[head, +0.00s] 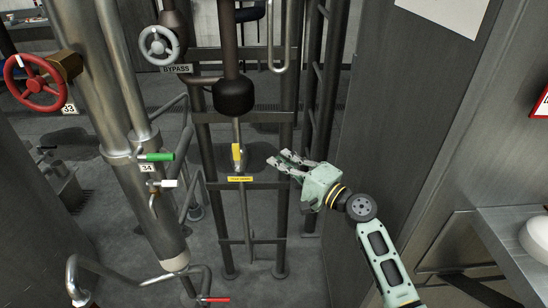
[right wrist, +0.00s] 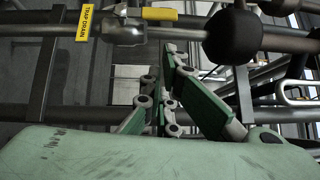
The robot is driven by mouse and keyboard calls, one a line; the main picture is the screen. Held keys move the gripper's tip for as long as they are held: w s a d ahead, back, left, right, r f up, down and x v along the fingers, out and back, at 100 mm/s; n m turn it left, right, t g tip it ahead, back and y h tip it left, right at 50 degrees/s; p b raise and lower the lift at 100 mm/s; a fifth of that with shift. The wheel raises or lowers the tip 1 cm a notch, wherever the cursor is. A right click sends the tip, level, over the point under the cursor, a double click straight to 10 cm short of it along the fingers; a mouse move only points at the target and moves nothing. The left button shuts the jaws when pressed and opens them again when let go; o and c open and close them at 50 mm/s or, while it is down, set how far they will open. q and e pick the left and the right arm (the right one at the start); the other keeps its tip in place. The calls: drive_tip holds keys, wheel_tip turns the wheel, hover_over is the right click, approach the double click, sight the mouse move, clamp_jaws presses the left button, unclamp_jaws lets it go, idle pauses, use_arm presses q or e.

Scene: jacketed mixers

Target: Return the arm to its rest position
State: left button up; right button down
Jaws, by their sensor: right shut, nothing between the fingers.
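My right arm (head: 384,258) comes in from the lower right of the head view and reaches up toward the middle. My right gripper (head: 281,161) is at its end, pointing left, shut and empty. It is to the right of the yellow valve handle (head: 237,153) on the thin vertical pipe, with a visible gap between them in the picture. In the right wrist view the green fingers (right wrist: 168,75) stand in the middle, and the yellow handle (right wrist: 160,14) is at the top. My left gripper is not in view.
A yellow "TRAP DRAIN" label (right wrist: 85,22) is near the handle. Dark frame posts (head: 313,110) stand just behind the gripper. A large grey panel (head: 400,110) and a metal shelf (head: 515,240) flank my arm on the right. Valves with red (head: 38,82) and green (head: 157,157) handles are at left.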

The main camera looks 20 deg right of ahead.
drive_tip(key=s+d+f+n+g+h, duration=0.15)
drive_tip(key=s+f, duration=0.45)
drive_tip(key=f, duration=0.8)
drive_tip(key=s+d+f+n+g+h, duration=0.1)
drive_tip(key=s+d+f+g+h, duration=0.3)
drive_tip(key=f, duration=1)
drive_tip(key=s+a+f+n+g+h, duration=0.1)
drive_tip(key=s+f+g, duration=0.1)
drive_tip(key=s+f, duration=0.8)
drive_tip(key=s+f+n+g+h, duration=0.2)
drive_tip(key=s+f+n+g, duration=0.35)
drive_tip(key=s+f, duration=1.3)
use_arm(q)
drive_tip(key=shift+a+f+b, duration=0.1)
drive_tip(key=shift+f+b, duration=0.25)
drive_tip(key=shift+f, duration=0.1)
use_arm(e)
drive_tip(key=s+a+f+n+g, duration=0.1)
drive_tip(key=s+f+n, duration=0.2)
drive_tip(key=s, duration=0.6)
drive_tip(key=s+a+f+n+g, duration=0.1)
drive_tip(key=s+f+n, duration=0.2)
drive_tip(key=s, duration=0.6)
drive_tip(key=shift+s+f, duration=0.15)
drive_tip(key=shift+f, duration=0.1)
drive_tip(key=c, duration=2.5)
unclamp_jaws()
drive_tip(key=shift+a+h, duration=0.1)
drive_tip(key=shift+h, duration=0.15)
